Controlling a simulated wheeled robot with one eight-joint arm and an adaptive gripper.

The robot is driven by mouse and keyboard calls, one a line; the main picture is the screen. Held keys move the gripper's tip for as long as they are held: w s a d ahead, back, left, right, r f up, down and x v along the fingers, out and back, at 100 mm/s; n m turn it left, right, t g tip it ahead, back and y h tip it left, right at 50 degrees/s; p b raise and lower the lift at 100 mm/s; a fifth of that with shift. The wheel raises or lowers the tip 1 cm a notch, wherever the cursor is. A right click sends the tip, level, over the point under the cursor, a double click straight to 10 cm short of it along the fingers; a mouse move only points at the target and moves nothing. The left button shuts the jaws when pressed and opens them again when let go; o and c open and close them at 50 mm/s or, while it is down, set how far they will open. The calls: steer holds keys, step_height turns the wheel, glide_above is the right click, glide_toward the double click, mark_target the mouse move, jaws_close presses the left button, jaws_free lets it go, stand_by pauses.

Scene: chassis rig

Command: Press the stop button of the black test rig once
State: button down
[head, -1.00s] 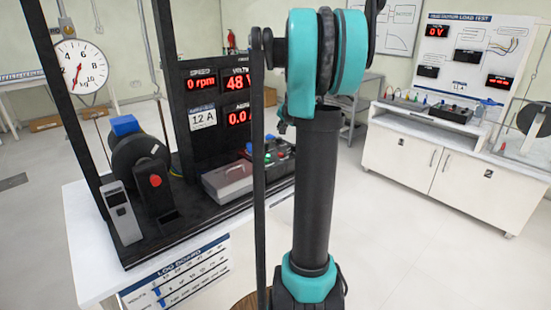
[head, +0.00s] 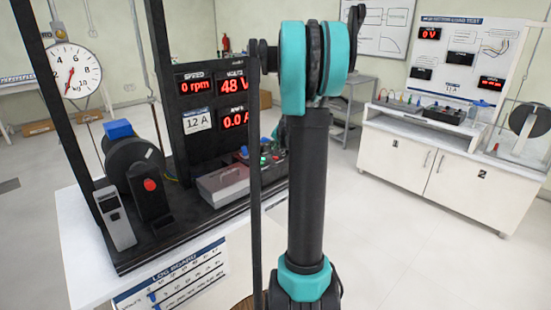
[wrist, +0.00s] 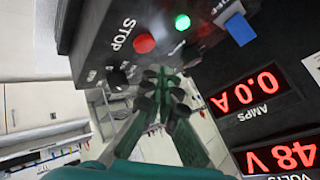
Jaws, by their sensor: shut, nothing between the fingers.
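In the wrist view the rig's control box shows a red stop button (wrist: 145,43) beside the word STOP. My gripper (wrist: 160,88) has its green fingers closed together and empty. Its dark fingertips show just below the red button in that picture; I see no contact, though the exact gap is unclear. A lit green button (wrist: 182,22) sits beside the stop button. The black test rig (head: 165,232) stands at the left in the head view, its displays reading 0 rpm, 48 V and 0.0 A. My arm partly covers the control box there, and my gripper is not clearly visible.
A blue switch (wrist: 240,28) marked OFF sits beside the green button. A grey lidded box (head: 222,186) lies on the rig's base. Another red knob (head: 150,185) is on the black stand by the motor. A white cabinet (head: 440,180) stands right, with open floor before it.

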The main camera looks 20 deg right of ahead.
mark_target(276, 158)
steer(key=shift+f, duration=0.7)
steer(key=shift+f, duration=0.15)
stand_by(0.9)
steer(key=shift+f, duration=0.2)
steer(key=shift+f, duration=0.45)
stand_by(0.8)
steer(key=shift+r, duration=0.85)
steer(key=shift+r, duration=2.5)
